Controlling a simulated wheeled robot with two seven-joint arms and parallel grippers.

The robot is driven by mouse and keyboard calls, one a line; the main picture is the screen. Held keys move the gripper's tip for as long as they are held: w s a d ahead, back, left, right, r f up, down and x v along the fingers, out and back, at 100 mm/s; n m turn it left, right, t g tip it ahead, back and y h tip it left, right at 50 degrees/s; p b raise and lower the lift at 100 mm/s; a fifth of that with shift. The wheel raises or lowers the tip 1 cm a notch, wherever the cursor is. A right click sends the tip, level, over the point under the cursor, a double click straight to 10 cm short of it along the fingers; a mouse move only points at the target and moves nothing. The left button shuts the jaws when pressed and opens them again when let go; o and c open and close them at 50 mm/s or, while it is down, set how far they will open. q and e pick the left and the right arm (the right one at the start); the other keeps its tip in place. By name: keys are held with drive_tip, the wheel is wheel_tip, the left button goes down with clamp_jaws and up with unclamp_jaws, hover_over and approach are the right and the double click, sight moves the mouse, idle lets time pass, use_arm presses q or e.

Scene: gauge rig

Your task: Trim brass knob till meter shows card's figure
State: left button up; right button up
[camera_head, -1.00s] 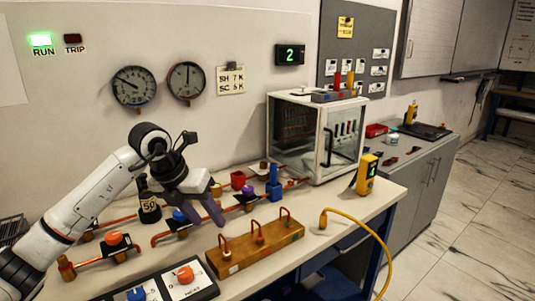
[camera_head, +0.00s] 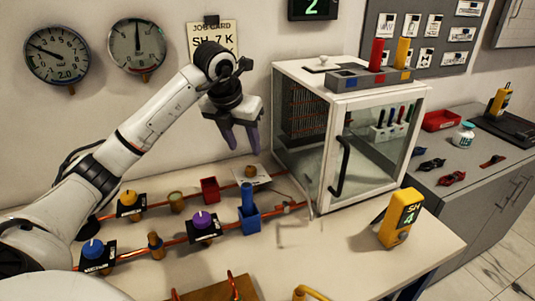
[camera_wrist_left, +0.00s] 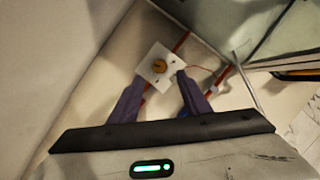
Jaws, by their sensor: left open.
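The brass knob (camera_head: 250,172) sits on a white plate at the back of the bench, left of the glass cabinet. It also shows in the left wrist view (camera_wrist_left: 159,66), just beyond my fingertips. My left gripper (camera_head: 242,146) is open and empty, its purple fingers pointing down above the knob; in the wrist view its fingers (camera_wrist_left: 160,84) are spread to either side below the knob.
The glass cabinet (camera_head: 345,135) stands close right of the knob. Copper pipes carry a yellow valve knob (camera_head: 129,198), a purple knob (camera_head: 203,221) and a blue knob (camera_head: 93,249). A red block (camera_head: 210,189) and blue fitting (camera_head: 248,210) stand near the gripper. Two dials hang on the wall.

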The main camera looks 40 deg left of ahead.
sight(250, 168)
use_arm(q)
drive_tip(key=x, duration=0.8)
drive_tip(key=shift+s+f+p, duration=0.1)
drive_tip(key=shift+s+p, duration=0.2)
drive_tip(key=shift+s, duration=0.05)
drive_tip(key=shift+x, duration=0.8)
drive_tip(key=shift+w, duration=0.1)
drive_tip(key=c, duration=1)
drive_tip(key=shift+c, duration=0.2)
